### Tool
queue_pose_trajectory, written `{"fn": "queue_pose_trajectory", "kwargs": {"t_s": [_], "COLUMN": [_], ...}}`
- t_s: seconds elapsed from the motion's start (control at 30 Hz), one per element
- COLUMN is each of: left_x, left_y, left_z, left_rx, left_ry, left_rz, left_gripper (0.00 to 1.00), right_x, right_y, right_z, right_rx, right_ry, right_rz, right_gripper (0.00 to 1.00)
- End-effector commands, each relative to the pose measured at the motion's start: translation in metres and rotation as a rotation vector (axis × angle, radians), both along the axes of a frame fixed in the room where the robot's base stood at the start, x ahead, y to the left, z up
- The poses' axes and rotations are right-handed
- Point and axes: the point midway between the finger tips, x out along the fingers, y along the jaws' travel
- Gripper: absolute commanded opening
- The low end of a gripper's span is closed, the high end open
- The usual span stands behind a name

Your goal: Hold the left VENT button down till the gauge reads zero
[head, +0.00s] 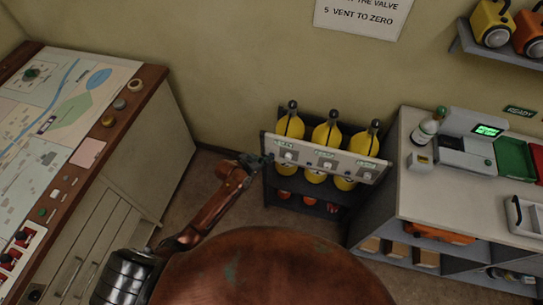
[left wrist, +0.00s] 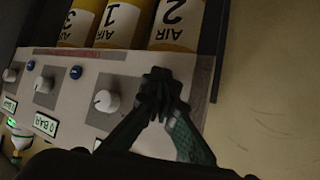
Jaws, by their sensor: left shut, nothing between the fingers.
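A pale panel (head: 305,155) crosses the front of a dark rack holding three yellow air cylinders (head: 327,135). In the left wrist view, the panel (left wrist: 75,105) carries white knobs (left wrist: 104,100), blue buttons (left wrist: 76,72) and green-lit displays (left wrist: 46,124). Two displays appear to read 0 BAR; the one by the nearest knob is mostly hidden. My left gripper (head: 262,161) is at the panel's left end. Its fingers (left wrist: 162,92) are shut and empty, over the panel beside the nearest knob. They cover any button there; I cannot tell whether they touch or press it.
A map console (head: 80,110) stands on the left and a grey counter (head: 415,190) on the right. A wall shelf (head: 500,45) holds yellow and orange items. A wall sign (head: 360,15) includes "VENT TO ZERO". Bare wall (left wrist: 270,90) lies beyond the panel's end.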

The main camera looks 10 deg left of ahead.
Motion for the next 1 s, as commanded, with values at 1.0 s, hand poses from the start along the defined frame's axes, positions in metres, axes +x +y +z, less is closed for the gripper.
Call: {"fn": "queue_pose_trajectory", "kwargs": {"t_s": [1.0], "left_x": [-0.023], "left_y": [0.001], "left_z": [0.001], "left_rx": [0.001], "left_ry": [0.001], "left_rz": [0.000], "left_gripper": [0.00], "right_x": [0.003], "right_y": [-0.001], "right_z": [0.017], "right_rx": [0.000], "right_ry": [-0.005], "right_rz": [0.000], "right_gripper": [0.39]}}
